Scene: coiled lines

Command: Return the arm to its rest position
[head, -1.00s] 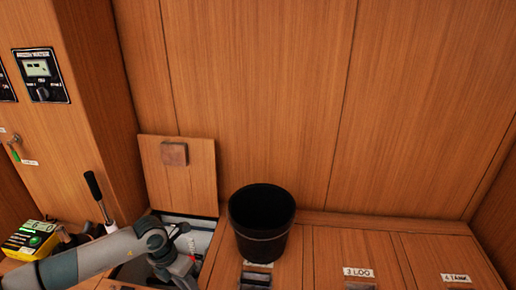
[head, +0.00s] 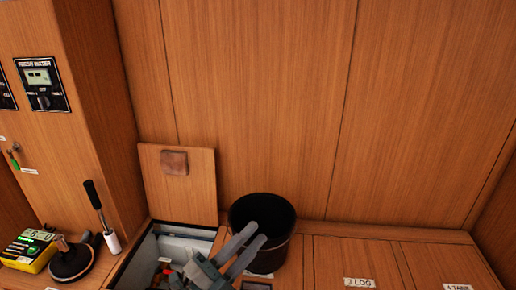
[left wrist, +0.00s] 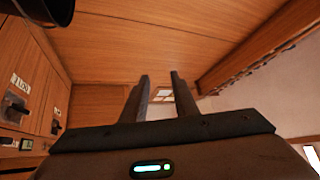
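My left gripper (head: 257,233) shows at the bottom centre of the head view, its two grey fingers pointing up and to the right in front of the black bucket. In the left wrist view the fingers (left wrist: 160,85) stand apart with nothing between them, so it is open and empty. Whether it touches the bucket cannot be told. My right gripper is in neither view.
The black bucket (head: 255,208) stands beside an open hatch (head: 185,232) with its lid (head: 195,188) raised. A plunger (head: 75,262), a black-handled tool (head: 100,215) and a yellow box (head: 28,250) are on the left. Closed labelled lids (head: 340,255) lie to the right.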

